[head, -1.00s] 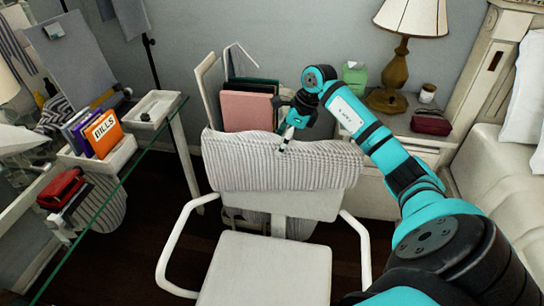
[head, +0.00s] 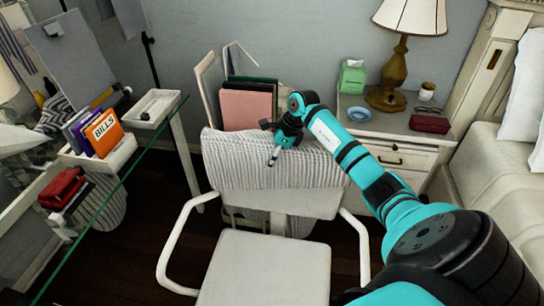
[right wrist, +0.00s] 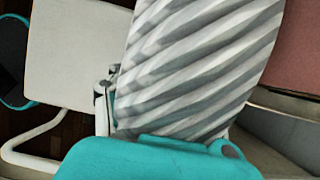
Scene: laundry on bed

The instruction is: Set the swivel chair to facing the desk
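The white swivel chair (head: 262,268) stands in the middle of the head view, seat and armrests toward me, backrest on the far side. A grey-white striped cloth (head: 240,168) hangs over its backrest. The glass-topped desk (head: 100,212) is to the chair's left. My right gripper (head: 273,157) is at the top of the backrest, against or just above the cloth. In the right wrist view the cloth (right wrist: 195,65) fills the middle and hides much of the gripper, so its opening is unclear. The seat (right wrist: 80,50) shows at left there. My left gripper is out of view.
Behind the chair stand upright folders (head: 247,108). A nightstand (head: 385,125) with a lamp (head: 400,60) and a blue dish (head: 359,114) is at the back right, beside the bed (head: 500,180). Dark floor (head: 165,240) is bare between desk and chair.

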